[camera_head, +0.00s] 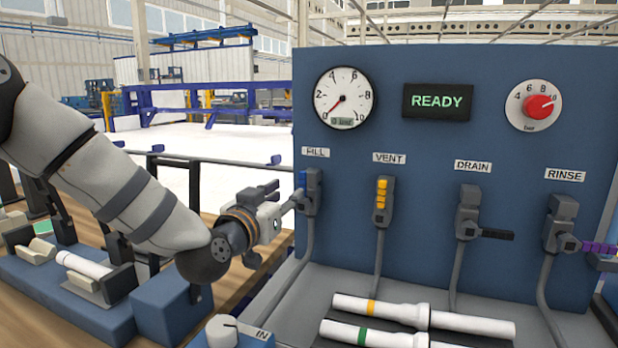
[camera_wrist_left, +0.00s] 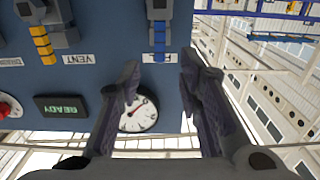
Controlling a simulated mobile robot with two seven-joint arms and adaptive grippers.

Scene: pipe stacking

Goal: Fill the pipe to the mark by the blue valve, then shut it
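The blue valve handle (camera_head: 302,179) is under the FILL label on the blue panel and points up along its grey valve body. It also shows in the left wrist view (camera_wrist_left: 159,40), hanging between and beyond the fingertips. My left gripper (camera_head: 287,202) is just left of this valve in the head view. In the wrist view its two fingers (camera_wrist_left: 160,66) are spread, with nothing held between them. The pressure gauge (camera_head: 343,97) has its needle at about 0. Two white pipes, one with a yellow band (camera_head: 422,315) and one with a green band (camera_head: 390,336), lie below the panel.
The yellow VENT handle (camera_head: 381,195) points up; the black DRAIN handle (camera_head: 495,235) and purple RINSE handle (camera_head: 600,248) point right. A READY display (camera_head: 437,101) and red knob (camera_head: 537,106) sit above. A fixture with a white pipe (camera_head: 84,265) stands at left.

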